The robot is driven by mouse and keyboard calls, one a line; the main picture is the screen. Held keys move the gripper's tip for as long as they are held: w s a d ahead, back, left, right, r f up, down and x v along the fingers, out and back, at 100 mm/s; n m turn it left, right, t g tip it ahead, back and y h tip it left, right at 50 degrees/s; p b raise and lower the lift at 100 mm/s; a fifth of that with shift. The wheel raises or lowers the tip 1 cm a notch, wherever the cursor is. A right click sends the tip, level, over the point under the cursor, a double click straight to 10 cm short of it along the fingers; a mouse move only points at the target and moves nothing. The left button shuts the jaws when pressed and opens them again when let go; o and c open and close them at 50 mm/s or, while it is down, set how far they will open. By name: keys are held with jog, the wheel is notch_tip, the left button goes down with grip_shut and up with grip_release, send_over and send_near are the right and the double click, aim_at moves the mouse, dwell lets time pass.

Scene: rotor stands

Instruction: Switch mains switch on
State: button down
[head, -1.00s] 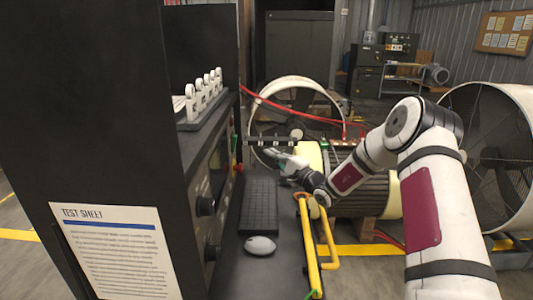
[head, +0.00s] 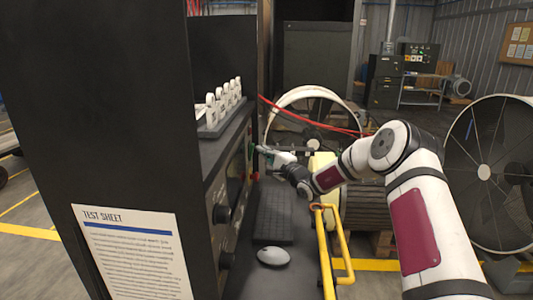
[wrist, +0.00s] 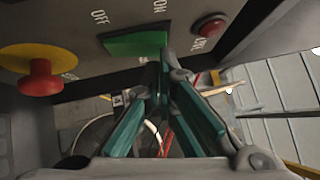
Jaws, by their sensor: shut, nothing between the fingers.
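The mains switch is a green rocker (wrist: 135,43) on a grey panel in the wrist view, with OFF printed by its left part and ON by its right part. My gripper (wrist: 163,68) has teal fingers, shut and empty, with the tips at the lower edge of the rocker near its ON end. I cannot tell whether they touch it or which way the rocker is tilted. In the head view my gripper (head: 263,152) reaches left to the front of the dark console (head: 232,165), and the switch is too small to make out clearly.
A red mushroom button on a yellow disc (wrist: 38,72) is left of the switch, and a red round button or lamp (wrist: 210,27) is right of it. A keyboard (head: 272,215) and mouse (head: 273,256) lie on the console shelf, beside a yellow rail (head: 325,250).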

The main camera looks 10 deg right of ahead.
jog(key=shift+w+a+r+n+g+p, duration=0.15)
jog(key=shift+r+n+g+p, duration=0.25)
jog(key=shift+r+n+g, duration=0.4)
dwell(0.6)
jog(key=shift+a+r+n+g+h, duration=0.25)
jog(key=shift+n+g+h, duration=0.25)
jog(key=shift+n+g, duration=0.3)
jog(key=shift+a+r+n+h+b, duration=0.1)
jog(key=shift+a+n+h+b, duration=0.05)
jog(key=shift+n+h+b, duration=0.15)
jog(key=w+d+b+v, duration=0.1)
jog(key=d+v, duration=0.1)
jog(key=v, duration=1)
jog(key=shift+s+d+r, duration=0.15)
jog(key=shift+d+r, duration=0.15)
jog(key=shift+d, duration=0.25)
